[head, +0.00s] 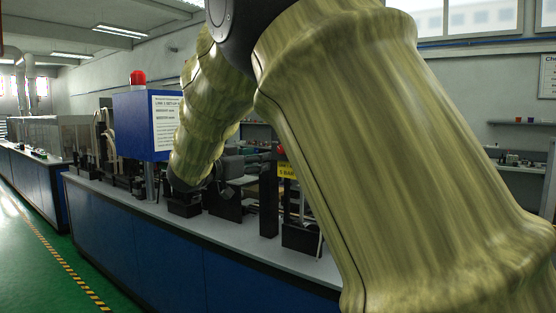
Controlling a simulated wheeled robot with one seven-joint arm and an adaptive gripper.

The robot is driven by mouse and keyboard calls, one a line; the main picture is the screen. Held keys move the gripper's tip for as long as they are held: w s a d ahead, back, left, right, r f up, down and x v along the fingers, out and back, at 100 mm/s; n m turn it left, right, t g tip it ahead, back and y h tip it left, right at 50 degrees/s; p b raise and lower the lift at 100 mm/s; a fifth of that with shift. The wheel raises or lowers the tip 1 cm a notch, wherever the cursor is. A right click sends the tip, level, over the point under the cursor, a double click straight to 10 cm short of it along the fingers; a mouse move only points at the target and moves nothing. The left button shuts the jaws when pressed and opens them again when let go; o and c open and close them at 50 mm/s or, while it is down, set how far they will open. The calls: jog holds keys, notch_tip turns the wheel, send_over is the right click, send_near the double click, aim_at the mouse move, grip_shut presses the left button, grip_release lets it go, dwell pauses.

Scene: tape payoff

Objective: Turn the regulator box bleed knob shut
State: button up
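A yellow label (287,171) with lettering that looks like "5 BAR" shows on equipment at the bench, beside my forearm. It may belong to the regulator box; most of that area is hidden behind my arm. A small red spot (281,150) sits just above the label. I cannot tell whether it is the bleed knob. My gripper (238,172) is a small dark shape beyond my wrist, over the bench and left of the yellow label. Its fingers blend with dark equipment, so its opening and any contact are unclear.
A long blue bench with a grey top (140,201) carries dark fixtures (184,204). The green floor (40,260) at left is clear. My arm blocks much of the right side.

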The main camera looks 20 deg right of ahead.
jog(key=r+x, duration=0.1)
jog(key=x, duration=0.9)
jog(key=shift+d+r, duration=0.25)
jog(key=shift+r, duration=0.1)
jog(key=shift+s, duration=0.1)
jog(key=shift+m, duration=0.3)
jog(key=c, duration=1.1)
